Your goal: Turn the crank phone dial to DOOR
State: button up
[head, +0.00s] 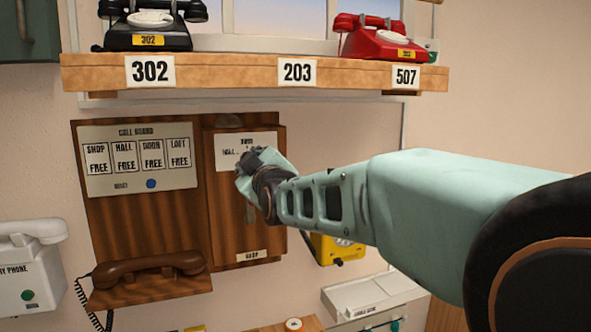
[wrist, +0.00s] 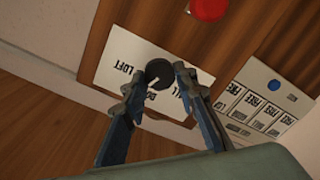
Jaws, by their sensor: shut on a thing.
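The wooden crank phone (head: 228,250) hangs on the wall, with a white label plate (head: 225,160) near its top. In the wrist view the plate (wrist: 112,48) carries a round black dial knob (wrist: 158,72) with a small white pointer mark. The mark appears to face the partly covered word beginning "DO"; "LOFT" is readable to the left of it. My gripper (head: 250,172) is in front of the plate and hides part of its lettering. In the wrist view my gripper (wrist: 155,80) has its fingers closed on either side of the knob.
The call board (head: 140,160) to the left shows SHOP, HALL, DOOR and LOFT, each FREE, with a blue button (head: 151,184). A brown handset (head: 150,267) lies below. A yellow phone (head: 335,252) is behind my arm. A shelf (head: 220,75) with black and red phones is above.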

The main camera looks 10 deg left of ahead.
jog(key=shift+n+b, duration=0.45)
jog(key=shift+n, duration=1.45)
jog(key=shift+r, duration=0.1)
jog(key=o, duration=1.2)
jog(key=shift+c, duration=0.2)
notch_tip(320, 180, up, 10)
